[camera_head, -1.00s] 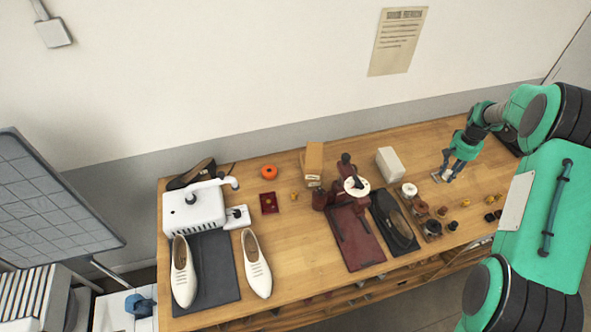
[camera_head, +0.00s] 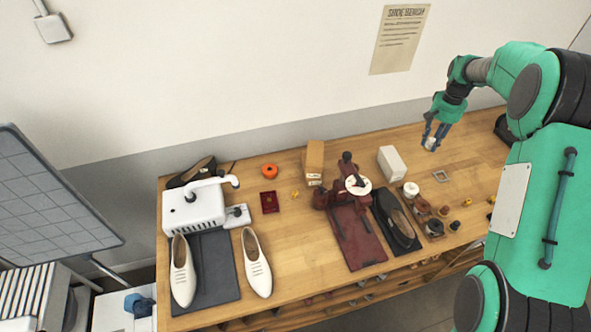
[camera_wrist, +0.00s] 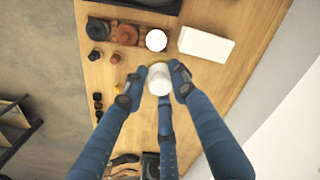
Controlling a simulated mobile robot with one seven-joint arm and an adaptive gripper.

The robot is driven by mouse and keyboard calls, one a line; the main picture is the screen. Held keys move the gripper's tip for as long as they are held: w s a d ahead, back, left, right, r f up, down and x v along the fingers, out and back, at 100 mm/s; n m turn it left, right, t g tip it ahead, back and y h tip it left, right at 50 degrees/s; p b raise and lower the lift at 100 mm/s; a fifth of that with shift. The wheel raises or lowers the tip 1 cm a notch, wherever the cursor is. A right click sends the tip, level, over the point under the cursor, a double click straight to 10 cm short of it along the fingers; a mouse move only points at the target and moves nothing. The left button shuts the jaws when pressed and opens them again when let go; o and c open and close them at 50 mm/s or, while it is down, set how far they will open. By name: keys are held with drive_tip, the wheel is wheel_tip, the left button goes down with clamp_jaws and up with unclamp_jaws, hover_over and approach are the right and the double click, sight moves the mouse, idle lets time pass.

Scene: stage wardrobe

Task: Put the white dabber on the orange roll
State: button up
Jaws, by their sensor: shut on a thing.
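The white dabber (camera_wrist: 159,79) is a small white cylinder, held between the blue fingers of my gripper (camera_wrist: 154,86) in the wrist view. In the head view my gripper (camera_head: 432,136) is raised above the back right of the bench, with the dabber's white end (camera_head: 430,144) showing at its fingertips. The orange roll (camera_head: 269,171) lies flat near the bench's back edge, left of the tan box, well to the left of my gripper. It is not seen in the wrist view.
A tan box (camera_head: 314,160), a press with a white disc (camera_head: 358,185) and a white box (camera_head: 391,163) stand between roll and gripper. A white machine (camera_head: 195,209) is left of the roll, a dark red box (camera_head: 269,202) in front. A small square frame (camera_head: 441,176) lies at right.

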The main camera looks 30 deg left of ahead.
drive_tip(key=s+a+n+b, duration=0.1)
drive_tip(key=s+a, duration=0.2)
drive_tip(key=a, duration=0.6)
drive_tip(key=s+a+n+b, duration=0.1)
drive_tip(key=s+a, duration=0.2)
drive_tip(key=a, duration=0.5)
drive_tip(key=s+a+n+b, duration=0.2)
drive_tip(key=s+a+n, duration=0.1)
drive_tip(key=s+a, duration=1.05)
drive_tip(key=s+a+n+b, duration=0.2)
drive_tip(key=s+a, duration=0.9)
drive_tip(key=a, duration=0.6)
wheel_tip(320, 180, down, 20)
drive_tip(key=shift+w+d, duration=0.15)
hover_over(270, 169)
drive_tip(key=shift+f, duration=0.75)
drive_tip(key=shift+f, duration=0.1)
